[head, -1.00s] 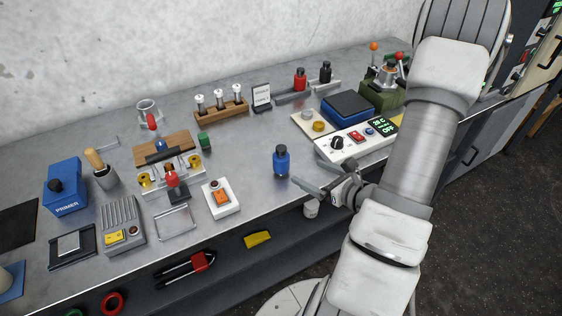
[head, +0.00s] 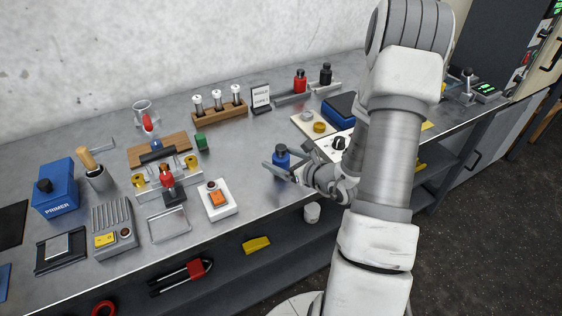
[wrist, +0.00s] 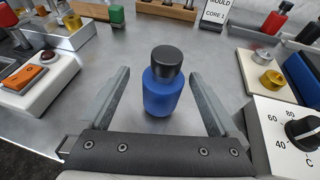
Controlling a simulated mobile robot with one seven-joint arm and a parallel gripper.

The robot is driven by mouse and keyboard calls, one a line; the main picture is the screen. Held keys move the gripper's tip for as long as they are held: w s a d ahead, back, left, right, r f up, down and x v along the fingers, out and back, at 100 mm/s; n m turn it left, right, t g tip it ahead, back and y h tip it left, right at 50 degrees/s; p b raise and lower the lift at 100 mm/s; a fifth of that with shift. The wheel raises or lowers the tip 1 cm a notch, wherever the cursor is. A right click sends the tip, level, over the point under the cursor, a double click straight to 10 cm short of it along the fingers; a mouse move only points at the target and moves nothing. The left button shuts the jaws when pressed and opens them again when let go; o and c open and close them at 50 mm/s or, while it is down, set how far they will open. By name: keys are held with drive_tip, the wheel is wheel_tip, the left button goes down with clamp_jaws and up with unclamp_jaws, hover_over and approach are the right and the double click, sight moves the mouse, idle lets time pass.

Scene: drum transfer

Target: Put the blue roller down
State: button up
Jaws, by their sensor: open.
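The blue roller (head: 281,161), a blue cylinder with a dark cap, stands upright on the metal bench near its front edge. In the wrist view the blue roller (wrist: 162,92) is between the two grey fingers of my gripper (wrist: 160,88), with a gap on each side. My gripper (head: 283,167) is open around it in the head view, where one finger crosses in front of its lower part. The roller's base rests on the bench top.
A white box with an orange switch (head: 217,199) is left of the roller. A white control panel with a black dial (wrist: 302,128) is close on the right. A yellow piece (head: 256,244) lies on the shelf below. Bare bench lies behind the roller.

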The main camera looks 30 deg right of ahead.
sight(275, 155)
drive_tip(key=x, duration=0.4)
drive_tip(key=shift+w+d+f, duration=0.15)
drive_tip(key=shift+d, duration=0.05)
clamp_jaws()
